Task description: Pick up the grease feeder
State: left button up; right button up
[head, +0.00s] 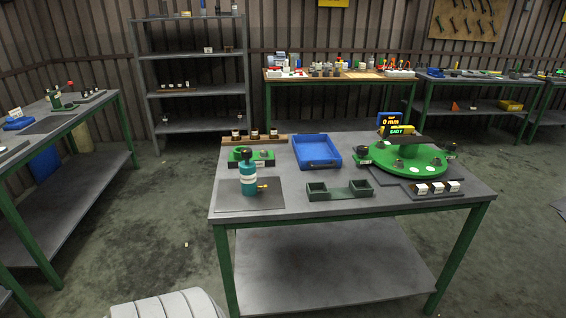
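The likely grease feeder is a teal cylinder (248,184) with a black top, a pale band and a small yellow nozzle pointing right. It stands upright on a dark grey mat (224,198) at the front left of the workbench (290,203). Neither of my grippers shows in the head view, and nothing is seen touching the cylinder.
Behind the cylinder are a green fixture (262,158) and a wooden rack of small jars (240,140). A blue tray (334,163), a dark green cradle (340,192) and a green round turntable (425,168) with a display (391,121) stand to the right.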

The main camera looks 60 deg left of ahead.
aim_at(249, 186)
jog(key=i, duration=1.45)
jog(key=u, duration=1.5)
